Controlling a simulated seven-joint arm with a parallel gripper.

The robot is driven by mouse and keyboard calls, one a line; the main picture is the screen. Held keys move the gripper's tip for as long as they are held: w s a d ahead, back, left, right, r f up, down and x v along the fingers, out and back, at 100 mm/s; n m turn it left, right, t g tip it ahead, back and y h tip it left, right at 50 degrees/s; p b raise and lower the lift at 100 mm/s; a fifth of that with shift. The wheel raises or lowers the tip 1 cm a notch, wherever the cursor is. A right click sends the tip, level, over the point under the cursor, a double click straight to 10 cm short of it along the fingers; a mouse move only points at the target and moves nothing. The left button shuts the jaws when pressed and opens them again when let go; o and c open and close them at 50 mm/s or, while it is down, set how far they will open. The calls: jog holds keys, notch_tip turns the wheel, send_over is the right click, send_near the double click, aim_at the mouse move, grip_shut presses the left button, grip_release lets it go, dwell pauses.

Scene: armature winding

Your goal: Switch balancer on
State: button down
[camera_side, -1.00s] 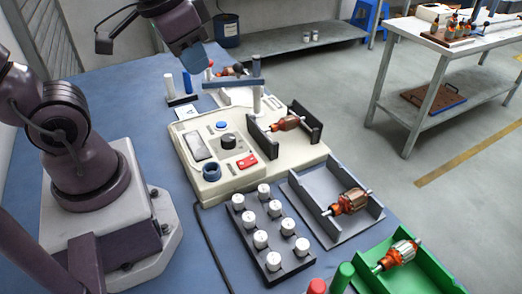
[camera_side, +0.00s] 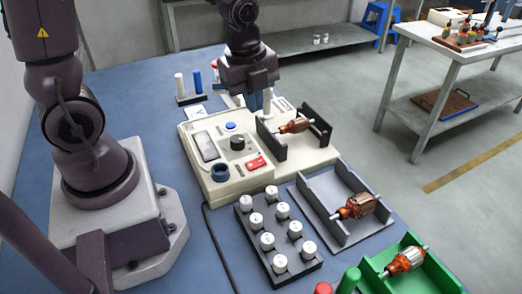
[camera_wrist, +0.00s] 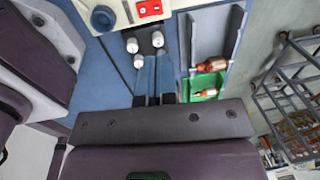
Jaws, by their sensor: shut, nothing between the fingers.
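The balancer (camera_side: 228,178) is a cream machine on the blue bench. Its top has a meter (camera_side: 206,147), a blue button (camera_side: 230,127), a black knob (camera_side: 237,143), a blue ring (camera_side: 220,173) and a red switch (camera_side: 257,163). Whether the switch is on cannot be told. An orange armature (camera_side: 293,126) rests across its dark supports. My gripper (camera_side: 256,103) is shut and empty, pointing down above the balancer's back part, behind the knob and switch. The wrist view shows its blue fingers (camera_wrist: 154,78) together, and the red switch (camera_wrist: 150,8) at the top edge.
A black rack (camera_side: 290,268) of white-capped weights stands in front of the balancer. A grey tray (camera_side: 318,218) and a green tray (camera_side: 440,282), each with an armature, lie to the right. Bare blue bench lies left of the balancer.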

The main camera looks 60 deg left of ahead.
aim_at(257, 161)
dwell(0.3)
jog(key=f, duration=0.4)
jog(key=w+f, duration=0.1)
jog(key=f, duration=0.9)
jog(key=shift+w, duration=0.35)
jog(key=shift+f, duration=0.15)
jog(key=shift+s+r, duration=0.35)
jog(key=shift+s, duration=0.3)
